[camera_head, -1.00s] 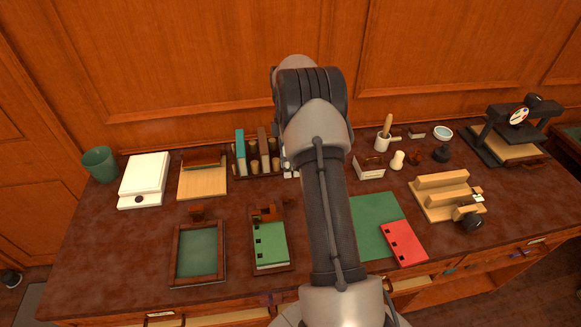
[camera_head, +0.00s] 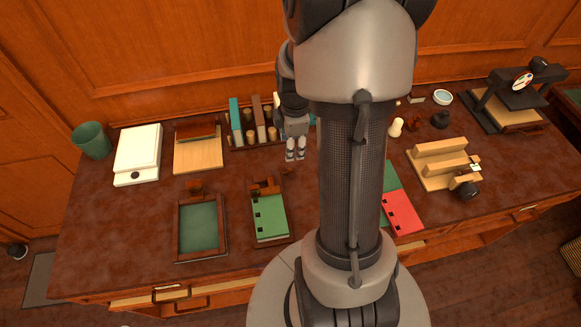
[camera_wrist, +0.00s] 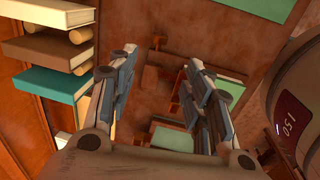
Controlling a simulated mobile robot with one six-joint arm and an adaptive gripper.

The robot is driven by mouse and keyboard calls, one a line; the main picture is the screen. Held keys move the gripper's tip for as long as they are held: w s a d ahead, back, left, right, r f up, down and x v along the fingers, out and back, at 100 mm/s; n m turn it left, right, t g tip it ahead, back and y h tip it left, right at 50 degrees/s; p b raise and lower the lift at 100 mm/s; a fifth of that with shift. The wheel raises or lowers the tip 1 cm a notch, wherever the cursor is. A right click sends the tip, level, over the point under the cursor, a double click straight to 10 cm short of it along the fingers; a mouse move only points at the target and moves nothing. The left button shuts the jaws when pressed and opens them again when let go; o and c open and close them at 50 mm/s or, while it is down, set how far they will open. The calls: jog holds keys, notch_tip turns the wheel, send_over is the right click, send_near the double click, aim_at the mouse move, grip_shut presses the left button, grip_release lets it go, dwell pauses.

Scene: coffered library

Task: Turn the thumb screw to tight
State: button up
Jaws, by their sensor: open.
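A black round knob (camera_head: 468,191), which looks like the thumb screw, sits on the front right of a wooden clamp-like block (camera_head: 432,182) at the right of the desk. A small pale tag (camera_head: 475,166) is on the block above the knob; its marking is too small to read. My gripper (camera_head: 295,152) is open and empty over the desk's middle, in front of the book rack and well left of the knob. In the wrist view its two fingers (camera_wrist: 160,72) are apart with nothing between them. The knob does not show clearly in the wrist view.
Upright books (camera_head: 255,118) stand close behind my gripper. A green-topped case (camera_head: 270,218) and a framed green tray (camera_head: 201,228) lie in front. A red card (camera_head: 402,212) lies left of the block. A black press (camera_head: 512,100) stands at the back right.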

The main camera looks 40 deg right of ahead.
aim_at(291, 169)
jog(key=f+b, duration=0.1)
jog(key=f, duration=0.4)
jog(key=w+f+b, duration=0.1)
jog(key=f, duration=0.4)
jog(key=d+f+b, duration=0.1)
jog(key=f+b, duration=0.1)
jog(key=f, duration=0.4)
jog(key=shift+w+f, duration=0.1)
jog(key=shift+w, duration=0.3)
jog(key=shift+c, duration=0.2)
jog(key=c, duration=1)
jog(key=shift+p, duration=0.4)
jog(key=shift+w+d+g+y+p, duration=0.15)
jog(key=shift+g+y+p, duration=0.45)
jog(key=shift+g+p, duration=0.3)
jog(key=shift+w+d+g+y+p, duration=0.15)
jog(key=shift+g+y+p, duration=0.4)
jog(key=shift+g, duration=0.55)
